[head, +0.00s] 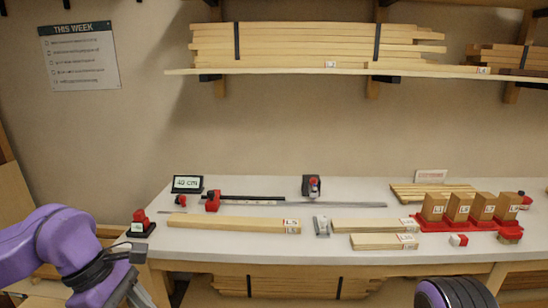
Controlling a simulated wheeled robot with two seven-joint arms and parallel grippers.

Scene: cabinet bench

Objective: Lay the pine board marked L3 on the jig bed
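Three pale pine boards lie on the white bench. The longest board (230,222) has an end label that looks like L5 or L3; I cannot tell which. A mid-length board (370,225) and a short board (375,242) lie to its right, their labels too small to read. The likely jig bed (290,203) is behind them, a dark rail and metal strip with a red stop (212,201). My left gripper (138,294) is low at the left, cut off by the bottom edge, apart from the boards. My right gripper is out of view.
A display (187,184) reading about 40 cm stands behind the rail. Several brown labelled blocks (463,207) stand on a red base at right. A small grey device (321,226) sits between boards. A wall shelf (280,71) holds stacked boards. The bench's front strip is clear.

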